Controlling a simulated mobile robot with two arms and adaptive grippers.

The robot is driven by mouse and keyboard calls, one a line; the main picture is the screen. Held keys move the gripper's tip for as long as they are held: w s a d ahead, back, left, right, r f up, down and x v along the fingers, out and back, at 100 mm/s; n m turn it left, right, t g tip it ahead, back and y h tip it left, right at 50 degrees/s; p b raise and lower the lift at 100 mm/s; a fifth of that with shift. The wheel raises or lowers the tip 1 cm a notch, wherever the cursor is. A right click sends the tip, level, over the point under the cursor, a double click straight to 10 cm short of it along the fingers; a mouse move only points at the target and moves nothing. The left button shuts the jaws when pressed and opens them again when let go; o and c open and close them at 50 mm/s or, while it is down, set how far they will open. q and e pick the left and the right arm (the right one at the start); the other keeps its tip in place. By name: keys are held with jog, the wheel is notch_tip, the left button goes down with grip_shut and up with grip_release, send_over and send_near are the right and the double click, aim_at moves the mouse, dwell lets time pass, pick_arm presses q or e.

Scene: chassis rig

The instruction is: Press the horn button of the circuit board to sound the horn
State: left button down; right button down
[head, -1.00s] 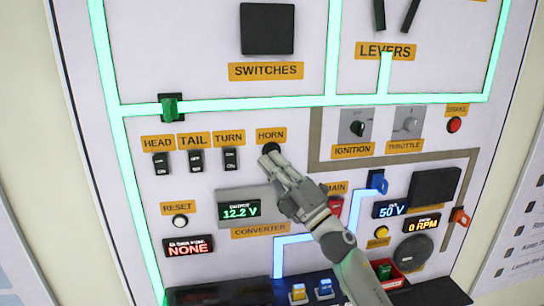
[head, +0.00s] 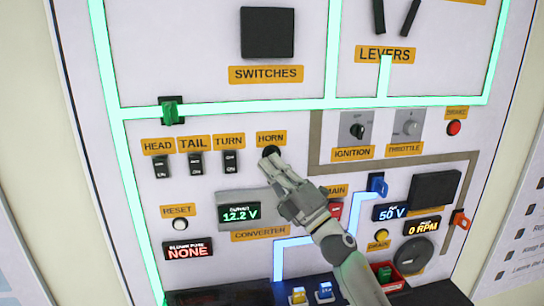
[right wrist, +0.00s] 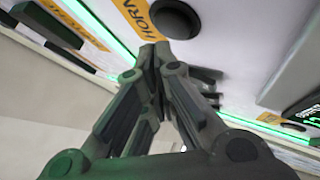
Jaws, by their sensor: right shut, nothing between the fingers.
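The horn button (head: 271,152) is a round black button under the yellow HORN label (head: 271,138) on the upright white circuit board (head: 285,120). My right gripper (head: 274,163) is shut and empty, with its fingertips just below the button in the head view. In the right wrist view the horn button (right wrist: 175,18) shows as a dark disc above and to the right of the shut fingertips (right wrist: 152,52). I cannot tell whether the fingertips touch the button or the board. My left gripper is not in view.
HEAD, TAIL and TURN switches (head: 195,163) sit left of the horn. The converter display (head: 240,213) is below, partly near my arm. Ignition and throttle knobs (head: 407,125) are to the right. A ledge with small coloured parts (head: 298,295) runs along the bottom.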

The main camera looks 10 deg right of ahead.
jog(key=shift+w, duration=0.1)
dwell(0.3)
jog(key=shift+w, duration=0.35)
jog(key=shift+w+b, duration=0.4)
jog(key=shift+b, duration=0.05)
dwell(0.6)
jog(key=shift+s, duration=0.15)
jog(key=shift+s+p, duration=0.4)
jog(key=shift+s, duration=0.3)
jog(key=s+p, duration=0.2)
jog(key=s, duration=0.3)
dwell(0.4)
